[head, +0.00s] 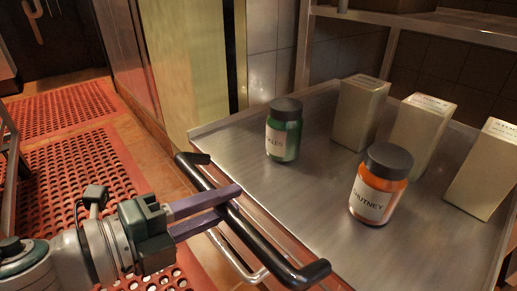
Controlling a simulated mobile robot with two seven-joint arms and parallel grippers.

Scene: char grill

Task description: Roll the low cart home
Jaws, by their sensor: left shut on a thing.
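The low cart has a steel top (300,200) with a raised rim, seen in the middle and right of the head view. A black push handle (285,265) runs along its near left side. My left gripper (236,202) comes in from the left, its purple fingers shut on the handle's bar. The fingers hide a short part of the bar. On the cart top stand a green jar (284,135) with a dark lid and an orange jar (378,190) labelled CHUTNEY, both upright. My right gripper is not in view.
Three pale boxes stand upright towards the cart's back: one left (359,112), one middle (420,132), one right (488,170). A steel shelf (430,22) runs above them. Red perforated mats (60,125) cover the floor at left. A yellowish panel (195,65) stands behind the cart's far left corner.

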